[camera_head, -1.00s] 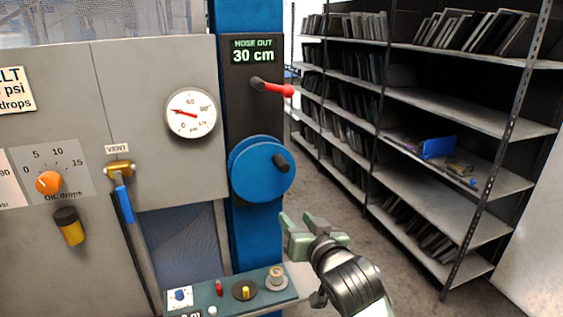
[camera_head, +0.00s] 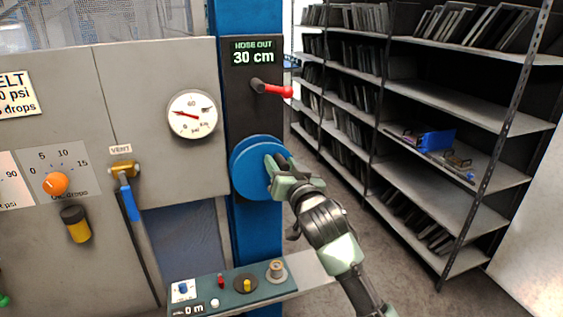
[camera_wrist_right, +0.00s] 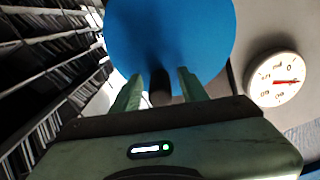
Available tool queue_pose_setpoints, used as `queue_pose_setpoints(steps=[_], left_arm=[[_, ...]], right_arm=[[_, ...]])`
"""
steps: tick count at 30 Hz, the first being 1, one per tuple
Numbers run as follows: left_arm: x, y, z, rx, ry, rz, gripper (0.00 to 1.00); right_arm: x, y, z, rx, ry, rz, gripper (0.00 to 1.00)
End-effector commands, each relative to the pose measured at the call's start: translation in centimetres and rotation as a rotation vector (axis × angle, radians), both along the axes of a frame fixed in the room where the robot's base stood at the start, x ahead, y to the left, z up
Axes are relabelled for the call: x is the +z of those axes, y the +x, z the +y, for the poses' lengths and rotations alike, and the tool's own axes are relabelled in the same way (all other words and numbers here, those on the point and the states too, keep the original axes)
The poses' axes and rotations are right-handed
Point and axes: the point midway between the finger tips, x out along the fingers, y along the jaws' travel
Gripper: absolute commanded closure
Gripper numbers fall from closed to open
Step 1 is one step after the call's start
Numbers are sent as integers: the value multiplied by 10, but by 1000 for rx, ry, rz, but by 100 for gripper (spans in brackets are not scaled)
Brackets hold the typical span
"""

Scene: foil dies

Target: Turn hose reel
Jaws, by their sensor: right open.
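The hose reel is a blue disc (camera_head: 248,168) on a blue post below a black panel. A display (camera_head: 253,52) on the panel reads HOSE OUT 30 cm. My right gripper (camera_head: 276,166) is at the reel's right side, in front of its face. The right wrist view shows the blue disc (camera_wrist_right: 170,35) ahead and the reel's dark knob (camera_wrist_right: 159,86) between the two open fingers (camera_wrist_right: 160,85). The fingers stand on either side of the knob, with gaps showing. In the head view the gripper hides the knob. My left gripper is not in view.
A red-handled lever (camera_head: 275,90) sticks out above the reel. A round gauge (camera_head: 192,114) and a vent valve with blue handle (camera_head: 130,200) are to the left. A small control panel (camera_head: 232,290) lies below. Metal shelves (camera_head: 440,100) stand behind on the right.

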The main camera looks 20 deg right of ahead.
Motion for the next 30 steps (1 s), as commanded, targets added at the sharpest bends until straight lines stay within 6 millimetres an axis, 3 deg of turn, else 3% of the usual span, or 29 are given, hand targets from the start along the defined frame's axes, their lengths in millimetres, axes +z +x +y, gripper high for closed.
queue_pose_setpoints(steps=[5, 10, 30], left_arm=[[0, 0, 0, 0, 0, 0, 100], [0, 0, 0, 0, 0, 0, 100], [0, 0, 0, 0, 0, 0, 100]], right_arm=[[0, 0, 0, 0, 0, 0, 56], [0, 0, 0, 0, 0, 0, 100], [0, 0, 0, 0, 0, 0, 100]])
